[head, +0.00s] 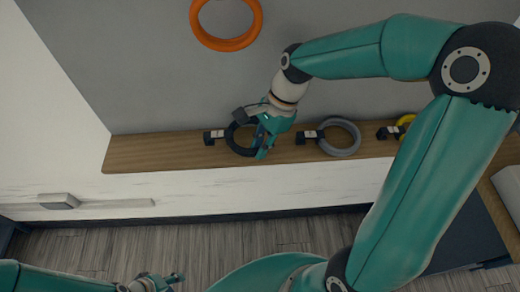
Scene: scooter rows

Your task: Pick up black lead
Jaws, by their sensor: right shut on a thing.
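The black lead (236,147) is a dark ring-shaped coil on the wooden shelf, at the left of the row. My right gripper (256,136) is over the coil from its right side and is shut on it, hiding part of the ring. I cannot tell whether the coil is clear of the shelf. My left gripper (164,282) is low in the view, over the floor and away from the shelf. It is small and its jaws are hard to make out.
The wooden shelf (150,150) also holds a grey coil (341,138) and a yellow coil (404,121), with small black-and-white blocks beside the coils. An orange ring (226,43) is on the grey surface above. The shelf's left end is clear.

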